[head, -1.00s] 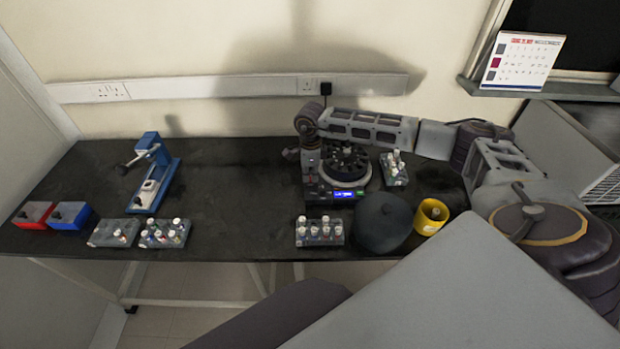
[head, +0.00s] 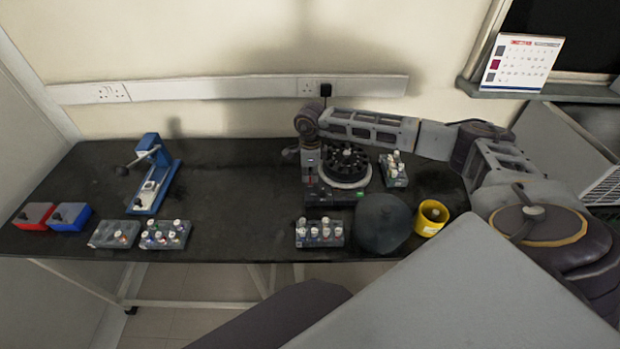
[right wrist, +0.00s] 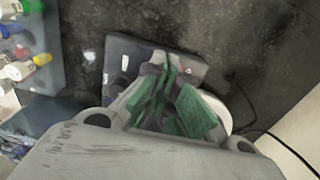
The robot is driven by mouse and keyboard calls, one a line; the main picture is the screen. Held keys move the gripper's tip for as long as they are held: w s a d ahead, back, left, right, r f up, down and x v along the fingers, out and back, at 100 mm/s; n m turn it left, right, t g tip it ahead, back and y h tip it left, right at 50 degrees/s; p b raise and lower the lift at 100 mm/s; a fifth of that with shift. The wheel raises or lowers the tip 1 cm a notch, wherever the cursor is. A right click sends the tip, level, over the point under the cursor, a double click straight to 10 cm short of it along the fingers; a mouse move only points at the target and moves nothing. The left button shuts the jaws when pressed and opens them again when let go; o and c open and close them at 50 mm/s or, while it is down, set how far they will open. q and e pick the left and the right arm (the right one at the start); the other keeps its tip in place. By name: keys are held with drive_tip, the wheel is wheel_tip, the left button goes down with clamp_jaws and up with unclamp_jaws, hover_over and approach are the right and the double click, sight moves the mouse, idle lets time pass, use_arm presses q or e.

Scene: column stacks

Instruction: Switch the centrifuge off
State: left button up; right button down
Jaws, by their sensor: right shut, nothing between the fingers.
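The centrifuge (head: 338,197) stands on the black bench with its lid off and its dark round rotor (head: 347,163) showing. Its front display is dark. My right gripper (head: 310,168) reaches down at the left side of the centrifuge, close to its housing, shut and empty. My left gripper is out of view.
The round dark lid (head: 383,224) and a yellow cup (head: 431,218) stand to the right of the centrifuge's front. Vial racks stand in front (head: 302,242) and at right (head: 392,182). A blue press-like device (head: 148,194) is at left. The bench between is clear.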

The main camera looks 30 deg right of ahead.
sight(310, 183)
drive_tip(key=shift+r+p, duration=0.95)
drive_tip(key=shift+r, duration=1)
